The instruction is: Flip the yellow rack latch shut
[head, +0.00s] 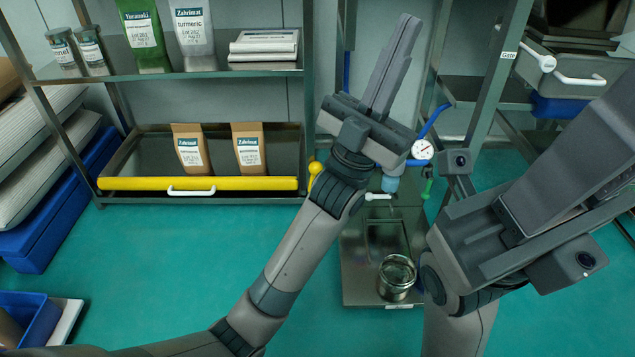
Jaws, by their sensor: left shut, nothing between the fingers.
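A long yellow bar (235,184) runs along the front edge of the lower rack shelf, with a white handle (192,190) on it. A small yellow round-ended piece (316,168) shows just right of the rack's right post; I cannot tell which of these yellow parts is the latch. My left gripper (407,22) is shut and empty, its fingers pointing up, to the right of the rack and apart from both yellow parts. My right gripper is close to the camera at the right; its fingertips run out of the picture, so its jaw state is unclear.
Two brown pouches (250,147) stand in the lower shelf's tray. Bags, jars and a white stack (264,45) are on the upper shelf. A gauge (422,149) and a glass-topped pot (396,277) are behind my arms. Green floor (150,250) is clear before the rack.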

